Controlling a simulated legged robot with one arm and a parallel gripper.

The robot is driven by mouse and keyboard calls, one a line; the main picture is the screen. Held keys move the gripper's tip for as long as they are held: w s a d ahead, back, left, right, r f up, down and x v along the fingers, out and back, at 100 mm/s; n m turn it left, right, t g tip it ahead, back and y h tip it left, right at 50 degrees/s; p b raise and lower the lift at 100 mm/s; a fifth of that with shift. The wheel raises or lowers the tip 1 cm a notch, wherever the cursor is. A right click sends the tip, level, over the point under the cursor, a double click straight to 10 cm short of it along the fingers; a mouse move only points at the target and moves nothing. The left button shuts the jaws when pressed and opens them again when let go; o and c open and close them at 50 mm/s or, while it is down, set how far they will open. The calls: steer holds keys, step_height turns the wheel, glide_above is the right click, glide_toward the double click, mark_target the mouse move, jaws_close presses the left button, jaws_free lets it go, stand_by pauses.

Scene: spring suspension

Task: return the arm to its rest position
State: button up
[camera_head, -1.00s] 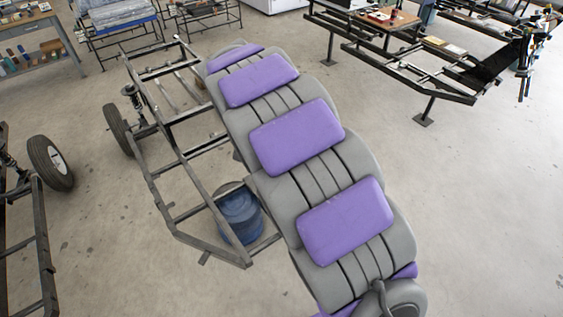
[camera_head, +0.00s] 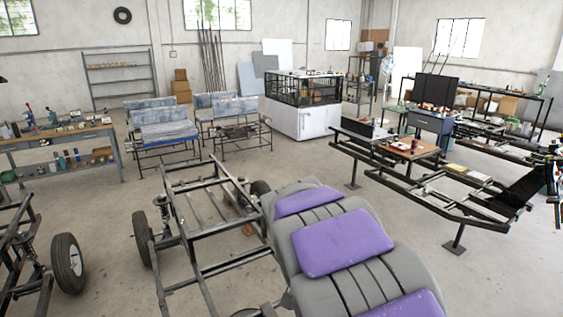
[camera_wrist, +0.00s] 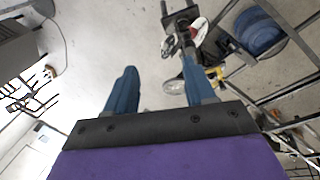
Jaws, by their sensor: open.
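My gripper (camera_wrist: 158,75) shows in the wrist view with its two blue fingers spread apart and nothing between them. Its purple and black base fills the bottom of that view. The bare concrete floor (camera_wrist: 85,75) lies beyond the fingers. The fingers are not visible in the head view. There, a grey segmented part of my own body with purple pads rises from the bottom, right of centre. It covers part of the floor and the right side of the dark metal chassis frame (camera_head: 196,236).
A wheel (camera_head: 67,263) on another frame stands at left. A workbench (camera_head: 60,142) and blue-topped racks (camera_head: 165,133) stand behind. A long dark frame (camera_head: 440,196) is at right. In the wrist view, a blue container (camera_wrist: 258,30) and metal bars lie at right. Floor at lower right is open.

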steer(key=s+d+n+y, duration=0.1)
steer(key=s+d+n, duration=0.1)
steer(key=s, duration=1.2)
steer(key=s+d+n+g+y, duration=0.1)
steer(key=s+d+y, duration=0.1)
steer(key=s, duration=1.3)
steer(key=shift+d+f+n+y, duration=0.3)
steer(key=shift+d+n, duration=0.1)
steer(key=shift+d, duration=0.15)
